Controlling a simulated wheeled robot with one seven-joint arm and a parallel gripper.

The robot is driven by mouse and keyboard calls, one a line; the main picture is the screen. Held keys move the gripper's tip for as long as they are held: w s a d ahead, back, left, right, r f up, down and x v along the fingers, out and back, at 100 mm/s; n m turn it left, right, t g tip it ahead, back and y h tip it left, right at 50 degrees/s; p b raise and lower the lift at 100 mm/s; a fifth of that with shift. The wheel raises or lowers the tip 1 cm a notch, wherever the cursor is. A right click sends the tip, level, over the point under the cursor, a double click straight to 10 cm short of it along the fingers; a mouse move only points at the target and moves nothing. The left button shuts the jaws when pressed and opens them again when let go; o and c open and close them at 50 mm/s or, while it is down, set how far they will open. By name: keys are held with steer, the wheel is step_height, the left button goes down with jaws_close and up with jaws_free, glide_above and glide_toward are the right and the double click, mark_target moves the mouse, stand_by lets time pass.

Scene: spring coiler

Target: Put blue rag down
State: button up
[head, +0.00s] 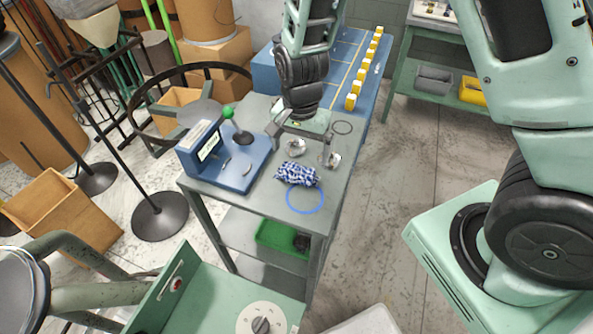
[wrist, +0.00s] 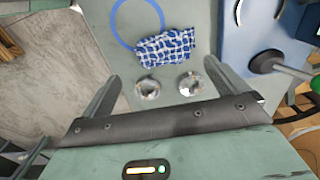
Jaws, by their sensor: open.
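The blue-and-white checked rag (head: 297,174) lies crumpled on the grey table (head: 313,219). It touches or slightly overlaps the edge of a blue ring marking (head: 305,198) on the tabletop. The rag (wrist: 167,46) and the ring (wrist: 124,22) also show in the wrist view, with the rag beside and partly over the ring's edge. My gripper (head: 302,150) is open and empty above the table, on the far side of the rag. In the wrist view its fingers (wrist: 162,82) are spread wide, with the rag beyond them.
Two shiny metal round pieces (wrist: 148,87) (wrist: 189,83) sit near the rag, between my fingers in the wrist view. A blue machine with a green-knobbed lever (head: 228,112) stands left on the table. Yellow blocks (head: 355,88) line the blue surface behind. A green bin (head: 282,237) is on the lower shelf.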

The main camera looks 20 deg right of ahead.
mark_target(297, 167)
steer(key=shift+w+a+f+p, duration=0.15)
steer(key=shift+f+p, duration=0.35)
steer(key=shift+f, duration=1.5)
steer(key=shift+w+a+f+p, duration=0.1)
steer(key=shift+f+p, duration=0.4)
steer(key=shift+f, duration=1.5)
steer(key=c, duration=1.1)
steer(key=shift+r, duration=0.15)
